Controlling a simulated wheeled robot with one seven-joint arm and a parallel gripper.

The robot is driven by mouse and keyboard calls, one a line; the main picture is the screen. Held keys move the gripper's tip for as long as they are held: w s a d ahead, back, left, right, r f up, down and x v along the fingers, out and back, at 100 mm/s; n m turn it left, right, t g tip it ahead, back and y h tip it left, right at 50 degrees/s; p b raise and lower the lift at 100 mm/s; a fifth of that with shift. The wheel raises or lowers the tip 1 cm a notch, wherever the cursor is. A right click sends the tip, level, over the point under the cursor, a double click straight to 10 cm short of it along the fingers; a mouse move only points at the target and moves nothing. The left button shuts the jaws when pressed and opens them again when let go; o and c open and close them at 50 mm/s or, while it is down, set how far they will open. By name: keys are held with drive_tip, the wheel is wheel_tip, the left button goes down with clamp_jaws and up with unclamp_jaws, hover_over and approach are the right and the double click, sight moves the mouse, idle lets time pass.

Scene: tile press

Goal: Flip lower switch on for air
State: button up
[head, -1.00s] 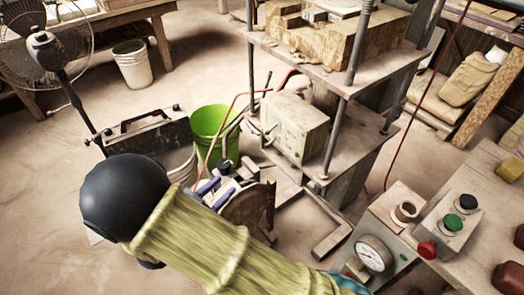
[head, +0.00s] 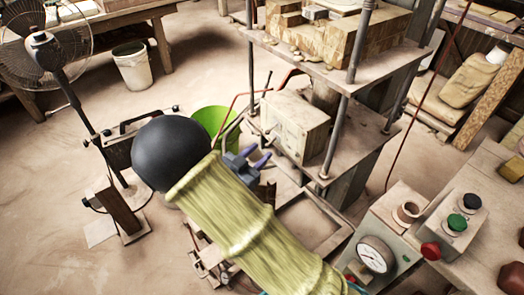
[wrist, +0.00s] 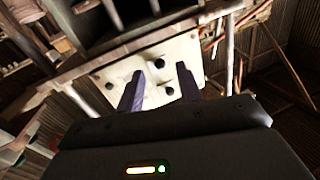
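A pale box (head: 296,124) sits on the lower shelf of the press frame in the head view. Its face shows as a cream panel (wrist: 112,74) in the wrist view, with several dark round knobs or holes. One dark knob (wrist: 159,65) lies between my fingertips in the picture, and another dark knob (wrist: 169,90) shows below it. I cannot tell which is the lower air switch, or its position. My gripper (head: 258,156) is just left of and below the box. It also shows in the wrist view (wrist: 160,68), with its purple fingers apart and nothing held. Contact with the panel cannot be seen.
Posts (head: 335,140) of the press stand beside the box. A green bucket (head: 211,119) is behind my arm. A control box with a gauge (head: 374,255) and a red knob (head: 430,251) stands at the lower right.

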sight(277, 136)
drive_tip(key=shift+x, duration=1.1)
drive_tip(key=shift+c, duration=0.5)
clamp_jaws()
